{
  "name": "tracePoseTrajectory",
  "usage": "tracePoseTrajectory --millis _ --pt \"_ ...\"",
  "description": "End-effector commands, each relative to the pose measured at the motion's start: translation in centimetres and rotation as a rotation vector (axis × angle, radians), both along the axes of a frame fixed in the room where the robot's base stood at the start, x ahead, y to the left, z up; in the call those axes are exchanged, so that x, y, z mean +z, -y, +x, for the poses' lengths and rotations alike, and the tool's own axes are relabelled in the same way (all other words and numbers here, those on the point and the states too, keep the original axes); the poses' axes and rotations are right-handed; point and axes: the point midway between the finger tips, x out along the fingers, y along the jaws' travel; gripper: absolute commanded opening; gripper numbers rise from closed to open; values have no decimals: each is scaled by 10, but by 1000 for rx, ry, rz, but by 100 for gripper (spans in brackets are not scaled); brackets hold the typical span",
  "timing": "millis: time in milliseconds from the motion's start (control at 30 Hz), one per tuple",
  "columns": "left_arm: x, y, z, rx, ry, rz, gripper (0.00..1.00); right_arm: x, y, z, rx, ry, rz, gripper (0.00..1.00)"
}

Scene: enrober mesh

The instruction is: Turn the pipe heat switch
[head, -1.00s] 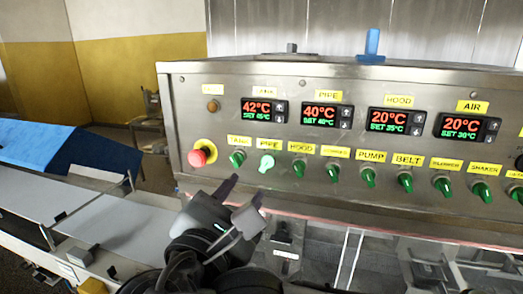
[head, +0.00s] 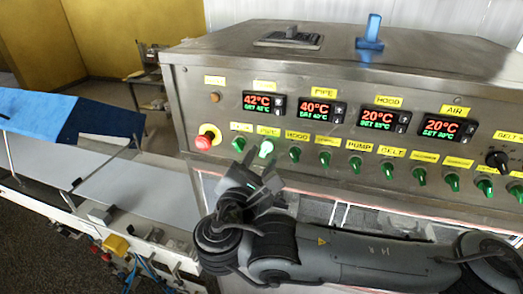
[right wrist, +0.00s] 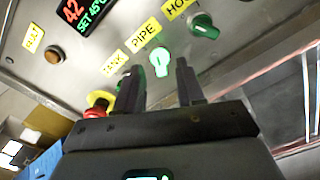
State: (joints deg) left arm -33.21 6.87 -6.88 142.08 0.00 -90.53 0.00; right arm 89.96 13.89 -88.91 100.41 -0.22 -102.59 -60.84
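The pipe heat switch (head: 266,148) is a pale, lit green knob under the yellow PIPE label on the steel control panel (head: 330,150). It also shows in the right wrist view (right wrist: 160,61), just beyond and between my fingertips. My right gripper (head: 256,172) is below the switch in the head view, with its fingers pointing up at the panel. In the right wrist view (right wrist: 157,80) its two fingers are apart with nothing between them; I cannot tell whether they touch the knob. My left gripper is not in view.
The tank knob (head: 239,144) is close on the left and the hood knob (head: 295,154) on the right. A red emergency button (head: 204,142) is further left. Displays (head: 317,110) sit above. A blue-covered conveyor (head: 60,150) stands at the left.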

Motion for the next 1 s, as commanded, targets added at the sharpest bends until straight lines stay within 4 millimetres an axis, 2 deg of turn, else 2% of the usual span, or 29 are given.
tracePoseTrajectory --millis 200,533,800,1000 --pt "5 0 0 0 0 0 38 1 4 12 -1 1 0 38" --pt "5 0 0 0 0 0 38 0 4 14 1 0 0 38" --pt "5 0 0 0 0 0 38 0 4 14 1 0 0 0" --pt "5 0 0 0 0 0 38 0 4 14 0 -1 -2 0"
